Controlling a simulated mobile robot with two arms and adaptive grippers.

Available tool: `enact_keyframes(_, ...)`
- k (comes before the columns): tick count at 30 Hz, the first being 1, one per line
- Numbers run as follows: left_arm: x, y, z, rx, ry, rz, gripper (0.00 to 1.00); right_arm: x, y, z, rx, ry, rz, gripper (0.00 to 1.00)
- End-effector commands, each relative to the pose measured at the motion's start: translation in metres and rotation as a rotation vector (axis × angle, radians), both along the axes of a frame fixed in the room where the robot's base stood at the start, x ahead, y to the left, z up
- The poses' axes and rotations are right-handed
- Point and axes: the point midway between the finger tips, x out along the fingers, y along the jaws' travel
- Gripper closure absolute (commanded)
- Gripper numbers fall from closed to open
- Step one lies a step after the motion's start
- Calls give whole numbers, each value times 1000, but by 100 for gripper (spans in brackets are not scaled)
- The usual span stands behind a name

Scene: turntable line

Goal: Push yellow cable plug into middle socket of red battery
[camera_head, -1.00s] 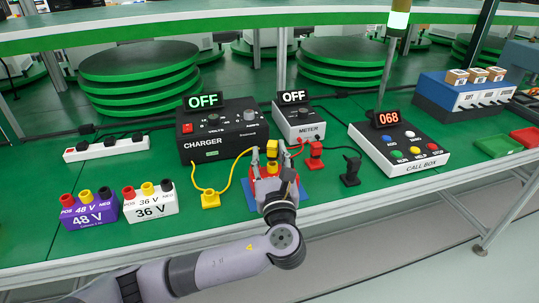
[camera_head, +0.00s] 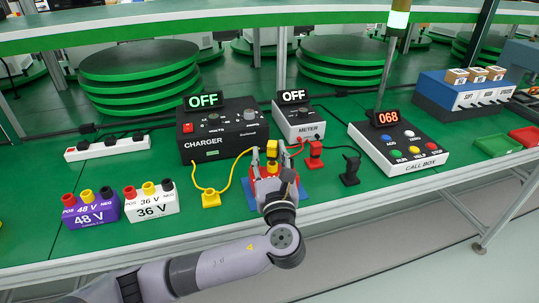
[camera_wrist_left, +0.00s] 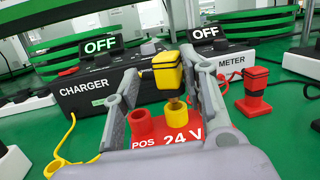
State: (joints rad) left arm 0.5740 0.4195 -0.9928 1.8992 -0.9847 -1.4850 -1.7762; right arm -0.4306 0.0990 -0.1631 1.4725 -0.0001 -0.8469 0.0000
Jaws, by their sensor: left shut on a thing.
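The yellow cable plug (camera_head: 271,147) stands upright between the fingers of my left gripper (camera_head: 269,158), which is shut on it; the plug also shows in the left wrist view (camera_wrist_left: 168,70). The red battery (camera_wrist_left: 167,134), marked 24 V, is below it, partly hidden by the fingers. The plug is over the yellow middle socket (camera_wrist_left: 177,113), lined up with it. Its narrow lower end reaches to about the socket's top; I cannot tell whether it has entered. The battery's red socket (camera_wrist_left: 140,121) shows beside it. My right gripper is not in view.
The charger (camera_head: 220,132) and meter (camera_head: 299,124), both reading OFF, stand behind the battery. The purple 48 V (camera_head: 90,213) and white 36 V (camera_head: 151,203) batteries are further left.

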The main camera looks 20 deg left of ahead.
Motion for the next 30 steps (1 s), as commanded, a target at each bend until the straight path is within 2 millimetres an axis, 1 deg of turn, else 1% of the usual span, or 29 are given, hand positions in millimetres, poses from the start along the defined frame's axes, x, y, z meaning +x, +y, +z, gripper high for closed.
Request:
enact_keyframes(12, 0, 0, 0, 0, 0, 0, 83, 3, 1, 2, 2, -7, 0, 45)
enact_keyframes(20, 0, 0, -5, 1, 0, 0, 83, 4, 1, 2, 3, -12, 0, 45)
enact_keyframes(30, 0, 0, -9, 0, -1, -1, 83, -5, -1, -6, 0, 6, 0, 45)
